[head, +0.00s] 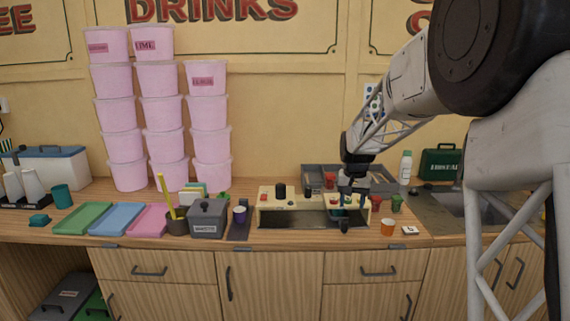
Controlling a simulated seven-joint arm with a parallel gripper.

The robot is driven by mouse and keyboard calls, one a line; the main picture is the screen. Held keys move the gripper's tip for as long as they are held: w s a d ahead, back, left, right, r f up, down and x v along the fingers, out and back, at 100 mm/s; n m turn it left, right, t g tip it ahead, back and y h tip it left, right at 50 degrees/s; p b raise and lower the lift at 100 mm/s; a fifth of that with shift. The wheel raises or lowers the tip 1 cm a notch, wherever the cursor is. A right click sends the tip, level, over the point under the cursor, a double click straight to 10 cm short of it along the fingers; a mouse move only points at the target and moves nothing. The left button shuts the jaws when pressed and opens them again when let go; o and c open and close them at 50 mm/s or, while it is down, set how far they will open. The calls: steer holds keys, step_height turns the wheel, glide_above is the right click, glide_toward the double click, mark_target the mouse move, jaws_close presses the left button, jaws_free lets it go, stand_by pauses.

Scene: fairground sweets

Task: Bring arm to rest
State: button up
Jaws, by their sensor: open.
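My gripper (345,212) is at the end of my arm, which comes in from the right. It points down at the right part of a cream stand (270,198) on the wooden counter. The jaws are open, small and dark in the head view. Whether a finger touches the stand or a thing on it cannot be told. A green item shows beside the fingers, partly hidden. A black knob-like piece (281,190) stands on the stand's top, left of my gripper.
A grey compartment tray (315,173) lies behind the stand. An orange cup (387,227) and a small white card (410,230) are at its right. A grey box (208,219) is at its left. Pink tubs (126,146) stack high at the left. A sink (470,204) lies at the right.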

steer(key=s+a+r+n+t, duration=0.1)
steer(key=s+r, duration=0.3)
steer(key=s, duration=0.9)
steer(key=s+a+r, duration=0.1)
steer(key=s+r, duration=0.3)
steer(key=s, duration=1)
steer(key=s+f, duration=0.2)
steer(key=s, duration=0.9)
steer(key=s+a+f+n+t, duration=0.1)
steer(key=s+f, duration=0.2)
steer(key=s, duration=0.8)
steer(key=shift+s, duration=0.2)
